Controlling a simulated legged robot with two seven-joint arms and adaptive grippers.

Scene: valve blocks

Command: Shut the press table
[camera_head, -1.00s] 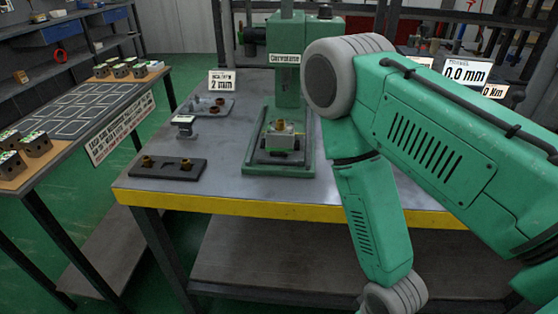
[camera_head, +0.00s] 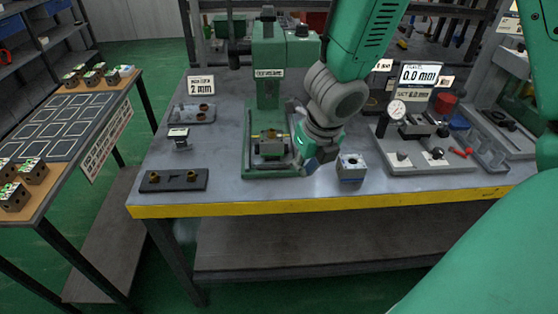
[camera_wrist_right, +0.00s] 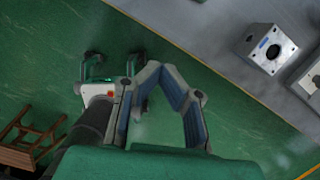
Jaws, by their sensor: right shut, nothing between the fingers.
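The green press (camera_head: 268,75) stands at the back middle of the bench. Its table (camera_head: 270,158) sits low on the green base, under the column. A small block with a brass-coloured top (camera_head: 270,137) is on it. My right gripper (camera_head: 314,160) is just right of the press base, low over the bench; whether it touches the press cannot be told. In the right wrist view my right gripper (camera_wrist_right: 160,68) has its fingertips together and nothing between them. My left gripper is not seen.
A grey metal block (camera_head: 351,168) stands on the bench right of my gripper; it also shows in the right wrist view (camera_wrist_right: 268,48). A dial gauge station (camera_head: 410,135) is further right. A dark fitting tray (camera_head: 174,180) lies at front left.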

